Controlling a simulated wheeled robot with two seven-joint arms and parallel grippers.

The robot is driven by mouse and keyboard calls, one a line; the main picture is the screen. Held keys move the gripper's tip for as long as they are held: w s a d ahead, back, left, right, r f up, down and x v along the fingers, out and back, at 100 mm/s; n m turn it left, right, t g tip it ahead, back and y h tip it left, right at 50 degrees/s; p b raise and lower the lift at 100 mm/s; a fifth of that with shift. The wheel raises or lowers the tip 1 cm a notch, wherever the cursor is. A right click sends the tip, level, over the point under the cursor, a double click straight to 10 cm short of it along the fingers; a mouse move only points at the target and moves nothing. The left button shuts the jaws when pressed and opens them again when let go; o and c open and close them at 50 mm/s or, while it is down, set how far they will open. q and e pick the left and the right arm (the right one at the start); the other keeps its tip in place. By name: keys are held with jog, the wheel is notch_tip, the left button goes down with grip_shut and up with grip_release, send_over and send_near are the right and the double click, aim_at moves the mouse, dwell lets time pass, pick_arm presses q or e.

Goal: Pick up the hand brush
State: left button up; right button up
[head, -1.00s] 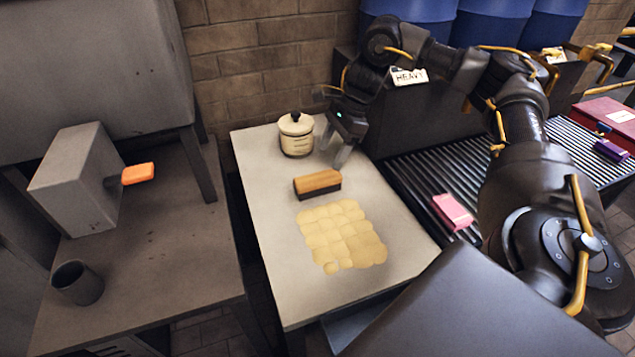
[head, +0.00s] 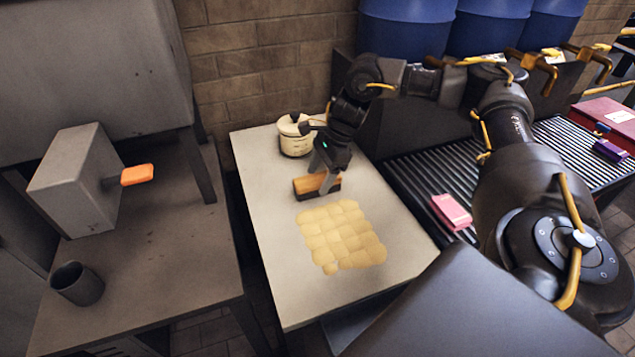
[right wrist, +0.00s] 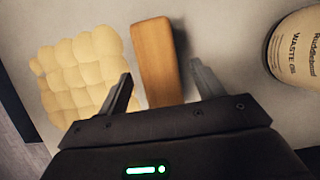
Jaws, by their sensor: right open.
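The hand brush (head: 306,184), a wooden block with a dark underside, lies on the pale table (head: 280,270). In the right wrist view its wooden top (right wrist: 158,62) shows between my two fingers, with a gap on each side. My right gripper (head: 322,178) is open, over the right part of the brush, and hides some of it in the head view. In the right wrist view the right gripper (right wrist: 160,85) holds nothing. I cannot tell its exact height above the brush. My left gripper is not in view.
A cream waste oil pot (head: 294,140) stands behind the brush; it also shows in the right wrist view (right wrist: 296,45). A yellow quilted patch (head: 342,238) lies in front. A roller conveyor (head: 420,180) with a pink box (head: 451,212) runs at the right.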

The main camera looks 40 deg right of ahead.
aim_at(313, 178)
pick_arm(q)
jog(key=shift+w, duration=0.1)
pick_arm(e)
jog(key=shift+f, duration=0.25)
dwell(0.3)
jog(key=c, duration=1.2)
jog(key=shift+o, duration=0.2)
jog(key=shift+r, duration=0.2)
jog(key=shift+r, duration=0.2)
notch_tip(313, 178, up, 3)
jog(key=shift+f, duration=0.1)
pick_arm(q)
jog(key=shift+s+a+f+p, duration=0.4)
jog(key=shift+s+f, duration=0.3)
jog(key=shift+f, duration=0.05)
pick_arm(e)
jog(key=s+a+r, duration=0.5)
jog(key=s+r, duration=0.5)
jog(key=s, duration=0.3)
